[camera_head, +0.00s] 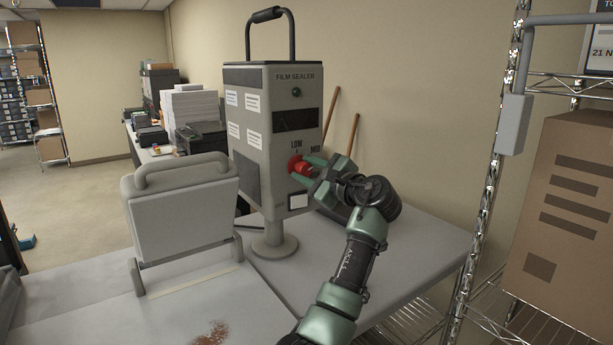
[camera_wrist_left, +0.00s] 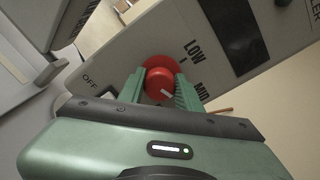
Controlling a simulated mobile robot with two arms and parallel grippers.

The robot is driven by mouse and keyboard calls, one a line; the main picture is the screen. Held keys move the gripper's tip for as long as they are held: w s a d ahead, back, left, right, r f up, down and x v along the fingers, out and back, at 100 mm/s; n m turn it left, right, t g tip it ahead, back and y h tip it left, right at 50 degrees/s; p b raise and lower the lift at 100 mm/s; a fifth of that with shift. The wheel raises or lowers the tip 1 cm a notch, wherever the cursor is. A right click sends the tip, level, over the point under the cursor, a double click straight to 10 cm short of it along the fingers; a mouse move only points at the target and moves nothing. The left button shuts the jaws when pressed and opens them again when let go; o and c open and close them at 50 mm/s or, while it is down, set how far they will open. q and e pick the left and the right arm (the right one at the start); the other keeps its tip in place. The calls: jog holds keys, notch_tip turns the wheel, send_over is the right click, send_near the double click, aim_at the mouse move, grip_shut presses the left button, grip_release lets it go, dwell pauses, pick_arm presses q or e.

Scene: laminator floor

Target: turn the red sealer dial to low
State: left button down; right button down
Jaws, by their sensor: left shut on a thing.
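The red dial (camera_head: 296,164) sits on the lower front of the grey film sealer (camera_head: 310,95). It also shows in the left wrist view (camera_wrist_left: 158,80), with the labels LOW, MID and OFF around it. Its white mark slants to the lower right there, more to the MID side than to LOW; the exact setting is hard to tell. My left gripper (camera_head: 305,168) is shut on the dial, its green fingers (camera_wrist_left: 158,88) on either side of the knob. My right gripper is not in view.
The sealer stands by its round foot (camera_head: 274,246) on a grey table (camera_head: 400,250). A grey panel-shaped device (camera_head: 185,210) with a handle stands to its left. A wire rack (camera_head: 480,190) with a cardboard box (camera_head: 565,210) is at the right.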

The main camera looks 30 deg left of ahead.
pick_arm(q)
jog(key=n+b, duration=0.2)
jog(key=n, duration=0.1)
jog(key=shift+f+n, duration=0.1)
jog(key=shift+n, duration=0.3)
jog(key=n+b, duration=0.2)
jog(key=n, duration=0.1)
jog(key=n+b, duration=0.3)
jog(key=n, duration=0.2)
jog(key=shift+n+t+b, duration=0.4)
jog(key=shift+n+b, duration=0.25)
jog(key=shift+n, duration=0.25)
jog(key=c, duration=1.1)
grip_release()
jog(key=shift+c, duration=0.2)
jog(key=shift+o, duration=0.7)
jog(key=shift+a, duration=0.15)
